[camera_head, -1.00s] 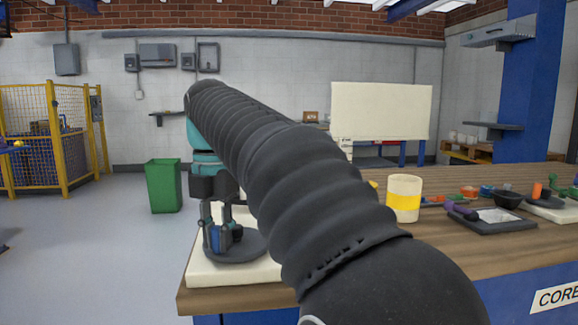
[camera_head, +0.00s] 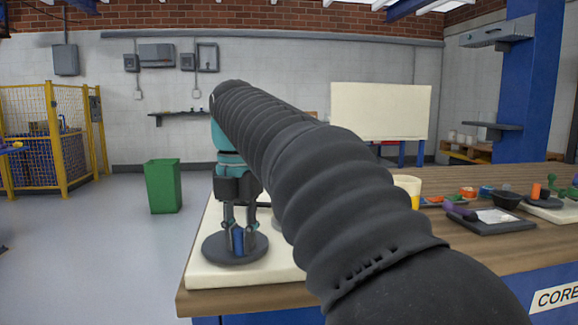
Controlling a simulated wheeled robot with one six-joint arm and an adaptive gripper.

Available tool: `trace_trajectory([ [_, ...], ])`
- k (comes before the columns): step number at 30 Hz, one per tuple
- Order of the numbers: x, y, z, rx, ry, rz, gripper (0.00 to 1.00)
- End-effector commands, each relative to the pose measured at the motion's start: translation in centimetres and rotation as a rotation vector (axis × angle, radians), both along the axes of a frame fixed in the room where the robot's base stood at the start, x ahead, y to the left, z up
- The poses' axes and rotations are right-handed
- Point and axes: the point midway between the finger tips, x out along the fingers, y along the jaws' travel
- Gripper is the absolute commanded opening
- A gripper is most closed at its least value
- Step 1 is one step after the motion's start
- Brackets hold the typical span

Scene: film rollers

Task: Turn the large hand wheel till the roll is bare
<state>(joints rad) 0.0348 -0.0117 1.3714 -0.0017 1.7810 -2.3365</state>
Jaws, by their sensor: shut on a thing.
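The large hand wheel (camera_head: 212,250) is a flat dark grey disc near the left end of a cream base board (camera_head: 201,278). A blue upright handle (camera_head: 238,241) stands on it. My gripper (camera_head: 239,243) points down from above, its fingers shut on this handle. Part of another grey round piece (camera_head: 276,224) shows right of the wheel, mostly behind my arm. My dark ribbed arm crosses the middle of the view and hides the rest of the board. I cannot make out the film roll.
A wooden bench top (camera_head: 470,243) carries the board. A white and yellow cylinder (camera_head: 412,189), partly hidden by my arm, a dark tray (camera_head: 482,223), a black bowl (camera_head: 507,199) and small coloured parts stand at right. A green bin (camera_head: 163,187) stands on open floor at left.

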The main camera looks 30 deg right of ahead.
Motion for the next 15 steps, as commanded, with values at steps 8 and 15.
trace_trajectory([
  [8, 0.0, 0.2, 0.1, 0.001, 0.000, 0.006, 0.06],
  [15, 0.1, -1.3, 0.2, 0.001, 0.001, 0.000, 0.06],
])
